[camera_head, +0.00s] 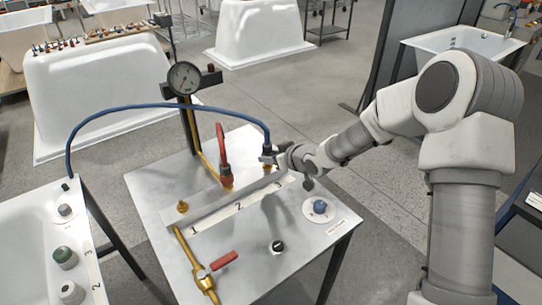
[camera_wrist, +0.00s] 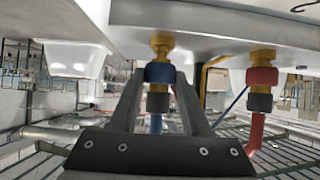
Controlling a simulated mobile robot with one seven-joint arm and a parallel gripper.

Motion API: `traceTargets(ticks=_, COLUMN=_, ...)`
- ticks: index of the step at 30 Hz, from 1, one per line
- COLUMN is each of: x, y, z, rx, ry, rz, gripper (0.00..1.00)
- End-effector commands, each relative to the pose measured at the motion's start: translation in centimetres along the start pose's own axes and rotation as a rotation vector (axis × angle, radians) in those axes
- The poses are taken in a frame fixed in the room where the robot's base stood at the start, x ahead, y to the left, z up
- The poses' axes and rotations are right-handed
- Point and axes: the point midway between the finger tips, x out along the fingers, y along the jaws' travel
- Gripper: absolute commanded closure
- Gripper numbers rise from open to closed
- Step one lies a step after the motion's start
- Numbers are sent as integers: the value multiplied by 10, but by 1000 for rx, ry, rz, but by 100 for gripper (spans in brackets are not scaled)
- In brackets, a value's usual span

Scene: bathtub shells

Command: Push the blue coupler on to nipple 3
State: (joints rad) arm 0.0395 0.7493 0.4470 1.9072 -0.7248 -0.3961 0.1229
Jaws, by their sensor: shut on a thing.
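My gripper (camera_head: 268,157) is shut on the blue coupler (camera_wrist: 158,73), at the end of the blue hose (camera_head: 160,105). In the wrist view, which looks upside down, the fingers flank its blue collar. Nipple 3 (camera_wrist: 161,44), brass, is in line with the coupler and meets its blue end. More brass shows there than at the red coupler (camera_wrist: 262,77); I cannot tell how far the blue coupler is on. The red coupler sits on nipple 2, and its red hose (camera_head: 221,143) shows in the head view. In the head view my gripper hides nipple 3.
Bare brass nipple 1 (camera_head: 182,207) stands at the left of the numbered strip (camera_head: 238,207). A gauge (camera_head: 184,78) stands behind. A brass valve with a red handle (camera_head: 224,261), a black knob (camera_head: 278,246) and a blue knob (camera_head: 320,206) are on the metal table (camera_head: 175,262).

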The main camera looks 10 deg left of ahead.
Motion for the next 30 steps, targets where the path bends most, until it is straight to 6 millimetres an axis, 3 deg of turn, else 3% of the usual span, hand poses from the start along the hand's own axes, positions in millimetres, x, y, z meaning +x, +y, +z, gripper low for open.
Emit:
traceTargets(ticks=11, x=6, y=0, z=9, rx=0, ry=0, rz=0, gripper=100)
traceTargets(ticks=12, x=5, y=0, z=8, rx=0, ry=0, rz=0, gripper=46)
traceTargets(ticks=17, x=5, y=0, z=8, rx=0, ry=0, rz=0, gripper=18)
traceTargets(ticks=26, x=4, y=0, z=8, rx=1, ry=-1, rz=0, gripper=18)
traceTargets(ticks=30, x=-8, y=1, z=6, rx=1, ry=1, rz=2, gripper=18)
